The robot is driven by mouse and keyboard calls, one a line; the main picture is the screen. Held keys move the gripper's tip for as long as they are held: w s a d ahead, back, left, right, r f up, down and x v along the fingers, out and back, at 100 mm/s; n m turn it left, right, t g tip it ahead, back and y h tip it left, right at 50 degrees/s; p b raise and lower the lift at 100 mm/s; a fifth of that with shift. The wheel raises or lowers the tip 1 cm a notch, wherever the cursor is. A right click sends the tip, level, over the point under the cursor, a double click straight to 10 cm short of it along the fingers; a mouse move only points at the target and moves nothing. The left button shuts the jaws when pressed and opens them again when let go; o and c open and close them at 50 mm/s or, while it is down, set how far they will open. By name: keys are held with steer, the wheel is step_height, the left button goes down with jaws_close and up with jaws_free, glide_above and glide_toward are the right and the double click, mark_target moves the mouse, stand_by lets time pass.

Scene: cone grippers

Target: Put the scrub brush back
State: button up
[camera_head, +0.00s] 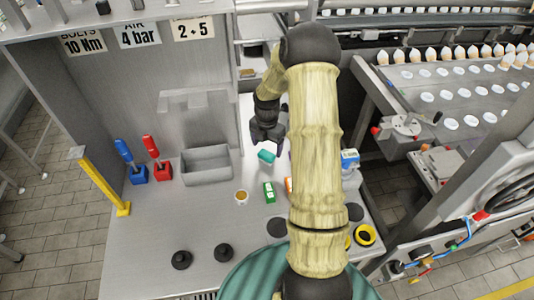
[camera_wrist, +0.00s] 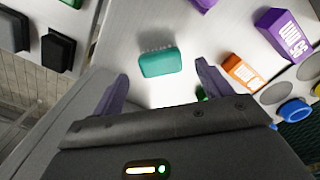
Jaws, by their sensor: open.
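The scrub brush is a small teal block (camera_wrist: 160,62) with pale bristles along one edge, lying on the light worktop. It also shows in the head view (camera_head: 266,156), just below my gripper (camera_head: 268,143). In the wrist view, my gripper (camera_wrist: 162,76) is open, with one finger to the left and one to the right of the brush's near side. Nothing is held between the fingers. The frames do not clearly show how high the fingertips are above the worktop.
A grey open bin (camera_head: 206,166) stands left of the brush. Blue (camera_head: 138,175) and red (camera_head: 163,172) holders with handles stand farther left. An orange box (camera_wrist: 240,72) and a purple box (camera_wrist: 284,36) lie to the right. A green box (camera_head: 269,192) stands nearer.

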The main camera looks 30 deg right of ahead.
mark_target(267, 153)
step_height(267, 153, up, 7)
steer(key=shift+b, duration=0.45)
stand_by(0.6)
